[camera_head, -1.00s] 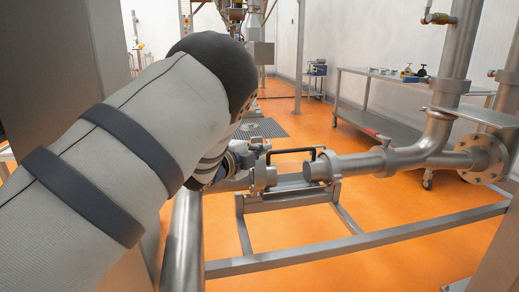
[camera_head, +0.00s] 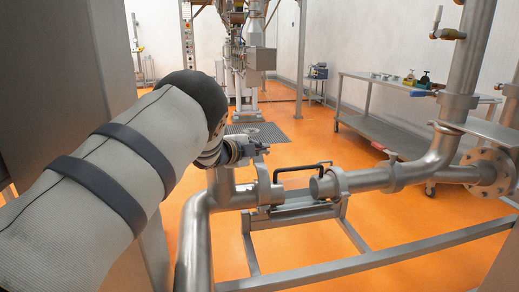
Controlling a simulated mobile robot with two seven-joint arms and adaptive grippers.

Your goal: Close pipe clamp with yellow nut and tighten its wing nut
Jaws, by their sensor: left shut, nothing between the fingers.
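My left arm comes in from the left, and its small, dark left gripper (camera_head: 259,148) is shut and empty. It is just above and behind a steel clamp ring (camera_head: 264,183) on the left pipe end (camera_head: 237,196); I cannot tell whether they touch. Across a gap, the right pipe end (camera_head: 322,187) carries another ring (camera_head: 341,182). A black handle (camera_head: 303,168) spans the space between them. I cannot make out a yellow nut or a wing nut on either ring, nor whether a clamp is closed. My right gripper is not in view.
A steel frame (camera_head: 390,256) stands under the pipes on the orange floor. A vertical pipe (camera_head: 466,70) with valve fittings rises at the right. A metal table (camera_head: 380,78) with small items stands behind. A grey cabinet wall is at the left.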

